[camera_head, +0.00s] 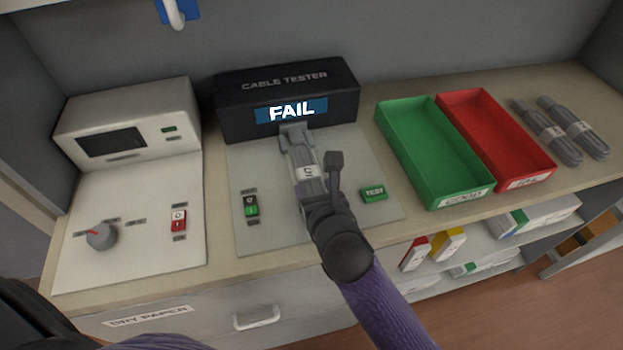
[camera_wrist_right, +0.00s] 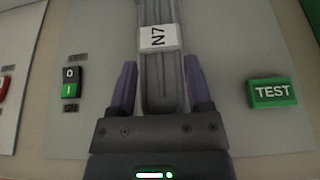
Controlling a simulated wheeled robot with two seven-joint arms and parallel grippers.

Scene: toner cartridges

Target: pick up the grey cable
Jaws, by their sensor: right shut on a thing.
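The grey cable (camera_head: 302,157) is a folded bundle with a white label. It lies along the cable tester's light panel, its far end at the front of the black tester box (camera_head: 288,97), whose screen reads FAIL. Whether that end is plugged in is too small to tell. In the right wrist view the cable (camera_wrist_right: 162,75) has a label reading N7. My right gripper (camera_head: 312,196) is at the near end of the cable, shut on it, with a purple finger on each side in the right wrist view (camera_wrist_right: 162,88). My left gripper is not in view.
A green tray (camera_head: 462,199) marked GOOD and a red tray (camera_head: 535,172) stand empty at the right. Two more grey cables (camera_head: 562,128) lie beyond them. A green TEST button (camera_head: 374,193) and a switch (camera_head: 251,205) flank my right gripper. A white device (camera_head: 130,130) stands left.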

